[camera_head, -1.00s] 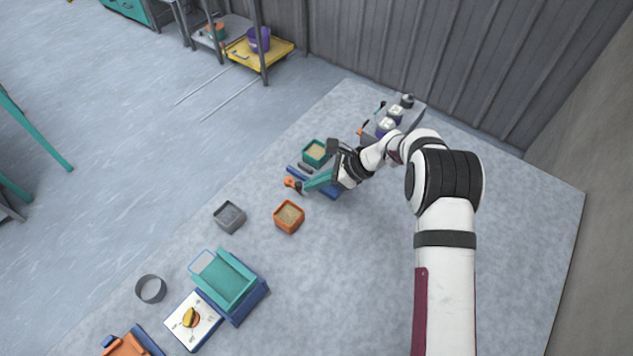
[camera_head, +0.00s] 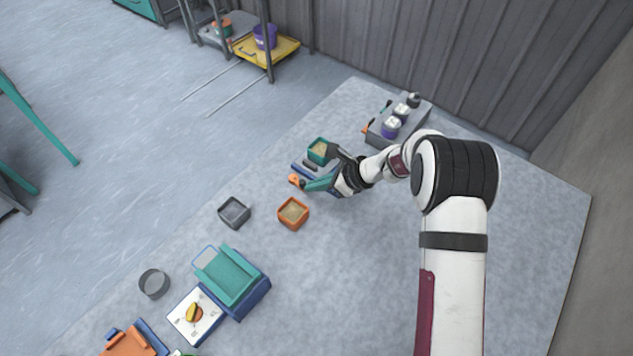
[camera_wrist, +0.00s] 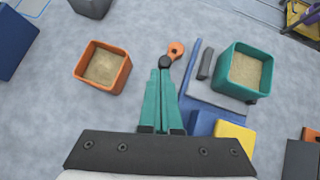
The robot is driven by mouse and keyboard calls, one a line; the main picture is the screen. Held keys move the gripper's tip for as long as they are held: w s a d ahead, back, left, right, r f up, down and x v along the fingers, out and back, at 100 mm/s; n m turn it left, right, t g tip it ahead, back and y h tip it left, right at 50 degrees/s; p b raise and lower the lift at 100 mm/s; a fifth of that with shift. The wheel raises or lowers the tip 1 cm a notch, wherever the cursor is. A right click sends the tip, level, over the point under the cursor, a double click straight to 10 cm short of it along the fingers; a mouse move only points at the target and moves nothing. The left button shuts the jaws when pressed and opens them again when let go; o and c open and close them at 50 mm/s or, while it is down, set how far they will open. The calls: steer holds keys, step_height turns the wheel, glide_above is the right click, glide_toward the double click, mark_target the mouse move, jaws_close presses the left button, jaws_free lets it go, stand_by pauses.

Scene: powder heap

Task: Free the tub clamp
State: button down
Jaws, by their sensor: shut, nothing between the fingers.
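The teal tub (camera_head: 318,151) of tan powder stands on a grey plate beside a blue base. It also shows in the wrist view (camera_wrist: 239,92). A dark grey bar (camera_wrist: 207,64), perhaps part of the clamp, lies just left of the tub. An orange ring-ended handle (camera_wrist: 176,50) with a short dark stem sits just beyond my fingertips; it also shows in the head view (camera_head: 294,180). My gripper (camera_wrist: 163,72) is shut and empty, its teal fingers together. The tips are close to the handle's stem; I cannot tell whether they touch. My fingers partly hide the blue base.
An orange box of powder (camera_wrist: 103,67) stands left of my fingers, with a grey box (camera_head: 234,212) beyond. A yellow block (camera_wrist: 235,137) is near the blue base. A grey stand with pots (camera_head: 391,127) is at the back.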

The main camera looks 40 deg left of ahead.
mark_target(303, 192)
steer(key=shift+s+m+t, duration=0.3)
steer(key=shift+s+m, duration=0.05)
steer(key=shift+m, duration=0.05)
steer(key=shift+s+a, duration=0.25)
steer(key=shift+s, duration=0.65)
steer(key=shift+s+a+m+t, duration=0.15)
steer(key=shift+s+m+t, duration=0.25)
steer(key=shift+m, duration=0.3)
steer(key=shift+w, duration=0.15)
